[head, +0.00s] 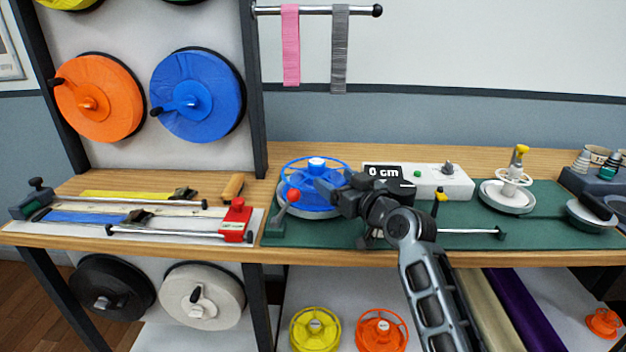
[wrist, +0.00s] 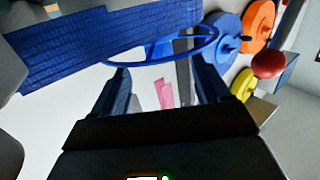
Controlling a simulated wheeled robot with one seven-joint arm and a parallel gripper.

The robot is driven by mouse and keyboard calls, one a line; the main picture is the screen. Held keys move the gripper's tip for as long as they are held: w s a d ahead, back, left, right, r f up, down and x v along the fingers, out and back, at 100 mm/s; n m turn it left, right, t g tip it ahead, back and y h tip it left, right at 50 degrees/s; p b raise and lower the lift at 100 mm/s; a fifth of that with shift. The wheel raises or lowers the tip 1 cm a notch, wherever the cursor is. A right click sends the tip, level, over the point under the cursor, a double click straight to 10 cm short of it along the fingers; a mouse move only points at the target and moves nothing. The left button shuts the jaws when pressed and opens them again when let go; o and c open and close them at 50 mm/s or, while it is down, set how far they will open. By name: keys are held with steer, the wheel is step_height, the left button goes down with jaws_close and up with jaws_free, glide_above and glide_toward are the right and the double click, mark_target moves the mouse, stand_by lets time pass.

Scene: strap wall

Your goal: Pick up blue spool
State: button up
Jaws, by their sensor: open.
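The blue spool (head: 300,169), a spoked open wheel, sits on the round grey winder at the left end of the green mat. My gripper (head: 328,189) is at the spool's right side, close to its rim, and partly covers it in the head view. In the wrist view the spool's blue rim (wrist: 205,42) crosses above the fingers, with a broad ribbed blue band (wrist: 95,45) at upper left. Whether a finger touches the spool I cannot tell.
A red-knobbed crank (head: 291,198) stands at the spool's left front. A white box reading 0 cm (head: 440,180) is behind my gripper. A strap cutting board (head: 130,218) lies left. A white post holder (head: 510,190) stands right. Yellow (head: 315,330) and orange (head: 381,331) spools are below.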

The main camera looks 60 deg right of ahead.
mark_target(322, 165)
steer(key=shift+r+p+x, duration=0.2)
steer(key=shift+p+x, duration=0.1)
steer(key=shift+x, duration=1)
steer(key=shift+r+p+x, duration=0.15)
steer(key=shift+p+x, duration=0.1)
steer(key=shift+x, duration=1.05)
steer(key=shift+r+p+x, duration=0.2)
steer(key=shift+p+x, duration=0.1)
steer(key=shift+x, duration=1)
steer(key=shift+d, duration=0.1)
steer(key=shift+c, duration=0.2)
jaws_close()
steer(key=shift+r, duration=0.1)
